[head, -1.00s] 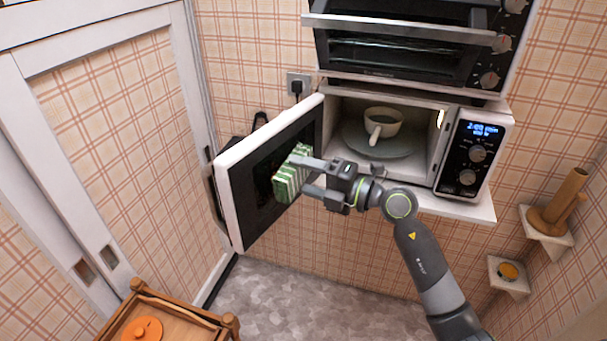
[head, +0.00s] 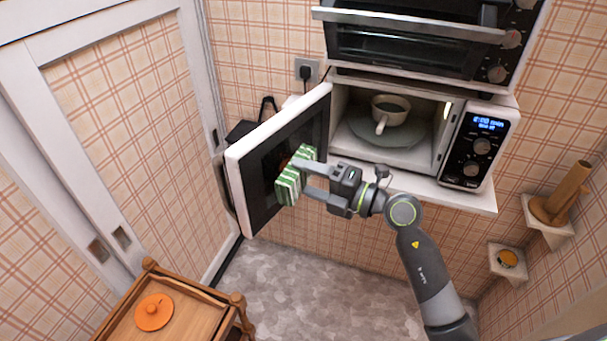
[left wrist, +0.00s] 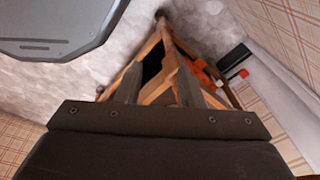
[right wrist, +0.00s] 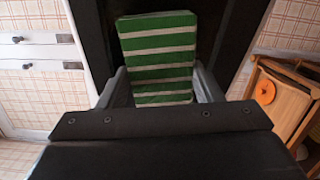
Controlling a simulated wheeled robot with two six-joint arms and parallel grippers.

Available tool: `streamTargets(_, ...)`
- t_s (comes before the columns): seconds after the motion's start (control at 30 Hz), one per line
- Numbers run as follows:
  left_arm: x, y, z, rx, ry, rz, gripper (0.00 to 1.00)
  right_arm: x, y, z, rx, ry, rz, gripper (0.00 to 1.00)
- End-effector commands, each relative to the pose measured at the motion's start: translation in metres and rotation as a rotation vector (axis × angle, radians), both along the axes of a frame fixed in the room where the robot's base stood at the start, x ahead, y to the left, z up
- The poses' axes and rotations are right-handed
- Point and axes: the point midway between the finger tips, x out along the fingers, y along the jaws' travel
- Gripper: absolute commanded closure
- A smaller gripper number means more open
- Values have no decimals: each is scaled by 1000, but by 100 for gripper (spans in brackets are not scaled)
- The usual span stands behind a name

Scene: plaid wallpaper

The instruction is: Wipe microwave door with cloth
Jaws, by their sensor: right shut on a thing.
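The microwave (head: 481,148) has its white-framed door (head: 237,192) swung open to the left, with its dark inner panel facing me. My right gripper (head: 304,180) is shut on a green-and-white striped cloth (head: 291,184), folded into a block. The cloth is at the middle of the inner panel; I cannot tell whether it touches. A small orange-brown patch shows beside the cloth. The right wrist view shows the cloth (right wrist: 157,58) between both fingers, in front of the dark panel. My left gripper (left wrist: 160,90) shows only in the left wrist view, fingers apart and empty.
A cup (head: 390,110) stands on a plate inside the microwave. An oven (head: 420,40) sits above. A wooden trolley (head: 190,322) with an orange lid (head: 154,312) stands at lower left. Small shelves (head: 548,227) hang at right. Open floor lies below the door.

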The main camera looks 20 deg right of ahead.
Motion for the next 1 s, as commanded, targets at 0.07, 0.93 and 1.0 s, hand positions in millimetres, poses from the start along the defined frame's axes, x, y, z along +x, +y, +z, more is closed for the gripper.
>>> streamTargets(0.07,0,0,5,0,0,0,65,-6,-7,2,-3,1,0,59)
streamTargets(0.93,0,0,13,0,0,0,65,-36,-41,0,-1,0,-1,59)
streamTargets(1.0,0,0,13,0,0,0,65,-41,-46,-1,-4,0,0,59)
